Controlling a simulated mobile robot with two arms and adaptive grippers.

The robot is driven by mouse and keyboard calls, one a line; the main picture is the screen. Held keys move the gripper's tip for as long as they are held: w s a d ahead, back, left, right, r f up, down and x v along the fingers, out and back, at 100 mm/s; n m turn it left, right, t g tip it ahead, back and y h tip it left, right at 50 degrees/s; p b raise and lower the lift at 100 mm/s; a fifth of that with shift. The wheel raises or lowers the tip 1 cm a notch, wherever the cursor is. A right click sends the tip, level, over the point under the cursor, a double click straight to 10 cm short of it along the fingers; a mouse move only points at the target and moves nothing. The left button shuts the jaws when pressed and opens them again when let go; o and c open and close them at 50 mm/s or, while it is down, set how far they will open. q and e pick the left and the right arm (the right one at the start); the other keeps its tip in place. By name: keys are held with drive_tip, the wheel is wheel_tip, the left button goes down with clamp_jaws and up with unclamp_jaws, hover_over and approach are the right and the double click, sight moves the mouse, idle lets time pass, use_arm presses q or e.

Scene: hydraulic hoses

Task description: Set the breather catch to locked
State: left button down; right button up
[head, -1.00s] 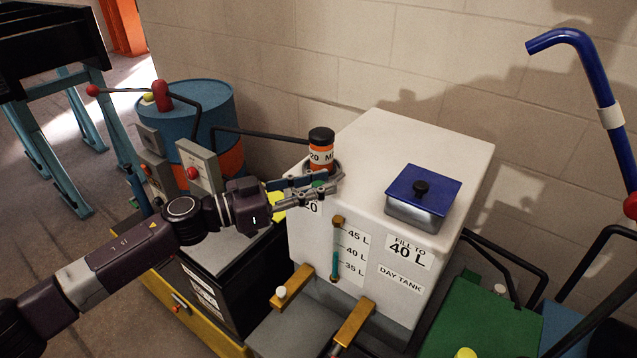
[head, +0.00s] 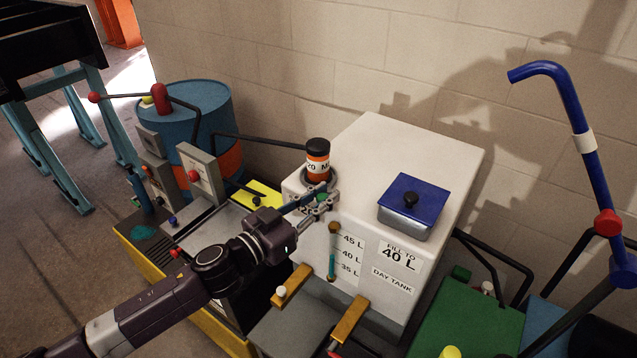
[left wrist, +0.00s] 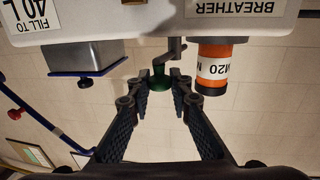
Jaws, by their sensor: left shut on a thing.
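The orange breather (head: 318,168) with a black cap and a white M20 label stands at the front left of the white day tank (head: 400,150). In the left wrist view it appears as the orange cylinder (left wrist: 222,68) right of my fingers. The catch is a small grey crank (left wrist: 170,52) with a green knob (left wrist: 159,78), beside the breather. My left gripper (head: 321,201) is shut on the green knob, which shows between its fingertips in the left wrist view (left wrist: 160,88). The fingers partly hide the catch in the head view. My right gripper is not visible.
A blue-lidded box (head: 408,215) sits on the tank top, right of the breather. A blue drum (head: 205,110) and grey control boxes (head: 201,172) stand left. A blue bent pipe (head: 572,110) rises at right. The wall is close behind.

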use_arm(q)
drive_tip(key=shift+s+d+n+t+y, duration=0.2)
drive_tip(key=shift+d+n+t+y, duration=0.3)
drive_tip(key=shift+n+t+y, duration=0.5)
drive_tip(key=shift+w+d+r+n+t+y+b, duration=0.1)
drive_tip(key=shift+d+n+t+y+b, duration=0.25)
drive_tip(key=shift+n+y+b, duration=0.6)
drive_tip(key=shift+s+d+f+n+t+y+b, duration=0.15)
drive_tip(key=shift+n+t+y+b, duration=0.4)
drive_tip(key=shift+y+b, duration=0.6)
drive_tip(key=shift+w+d+r+n+t+y+b, duration=0.25)
drive_tip(key=shift+n+t+y+b, duration=0.4)
drive_tip(key=shift+y, duration=0.65)
drive_tip(key=shift+d, duration=0.1)
drive_tip(key=c, duration=1.8)
unclamp_jaws()
drive_tip(key=shift+f, duration=0.1)
drive_tip(key=shift+s, duration=0.1)
drive_tip(key=v, duration=1.2)
